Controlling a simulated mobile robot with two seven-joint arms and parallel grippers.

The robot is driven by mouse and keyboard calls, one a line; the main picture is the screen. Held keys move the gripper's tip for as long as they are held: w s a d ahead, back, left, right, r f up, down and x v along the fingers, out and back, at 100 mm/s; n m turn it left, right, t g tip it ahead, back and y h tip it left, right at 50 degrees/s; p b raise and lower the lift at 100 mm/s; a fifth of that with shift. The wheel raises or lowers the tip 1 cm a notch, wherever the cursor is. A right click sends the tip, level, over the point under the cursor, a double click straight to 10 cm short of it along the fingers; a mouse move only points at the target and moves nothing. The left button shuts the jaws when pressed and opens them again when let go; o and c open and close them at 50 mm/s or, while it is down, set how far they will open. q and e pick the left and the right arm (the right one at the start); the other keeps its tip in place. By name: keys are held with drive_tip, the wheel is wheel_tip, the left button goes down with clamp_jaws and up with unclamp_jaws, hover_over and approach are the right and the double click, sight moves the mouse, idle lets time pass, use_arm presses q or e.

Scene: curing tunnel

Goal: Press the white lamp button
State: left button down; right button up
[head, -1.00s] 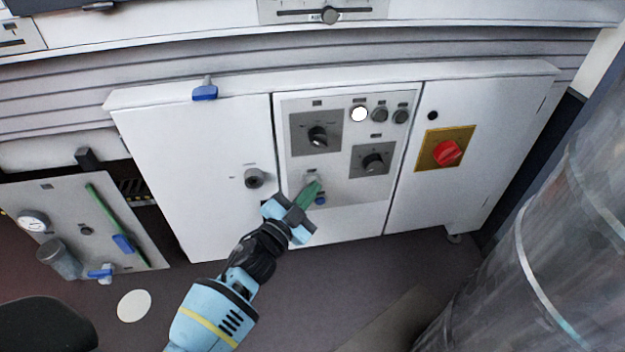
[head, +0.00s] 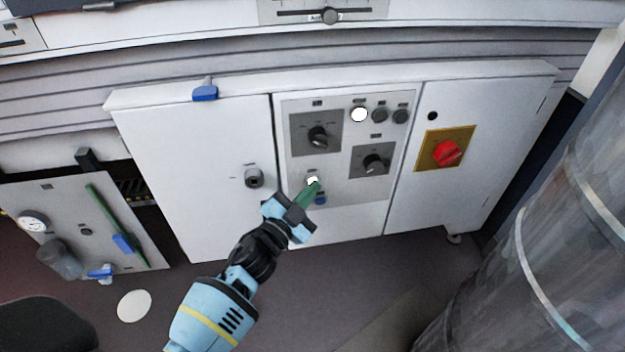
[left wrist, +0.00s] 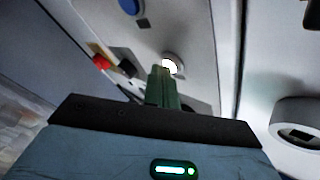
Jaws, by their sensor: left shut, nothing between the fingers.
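The white lamp button (head: 313,180) is on the lower left of the control panel, and its face glows white. It also shows in the left wrist view (left wrist: 171,64), glowing inside a grey ring just beyond the fingertips. My left gripper (head: 314,188) is shut and empty, its green fingers pointing up at the button. In the left wrist view the shut fingers (left wrist: 161,80) overlap the button's lower edge, so I cannot tell whether they touch it. My right gripper is not in view.
A blue button (head: 320,199) sits just below the white one. Two black rotary knobs, a lit white lamp (head: 359,114) and two grey lamps are higher on the panel. A red switch (head: 446,153) is to the right. A large metal cylinder (head: 560,230) fills the right side.

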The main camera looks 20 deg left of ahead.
use_arm(q)
drive_tip(key=shift+s+d, duration=0.35)
drive_tip(key=shift+s, duration=0.2)
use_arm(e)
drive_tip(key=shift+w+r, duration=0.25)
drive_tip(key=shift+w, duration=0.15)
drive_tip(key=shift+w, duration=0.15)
use_arm(q)
drive_tip(key=s+d, duration=0.1)
drive_tip(key=s, duration=0.1)
drive_tip(key=s+d+p, duration=0.1)
drive_tip(key=s, duration=0.1)
drive_tip(key=shift+d, duration=0.4)
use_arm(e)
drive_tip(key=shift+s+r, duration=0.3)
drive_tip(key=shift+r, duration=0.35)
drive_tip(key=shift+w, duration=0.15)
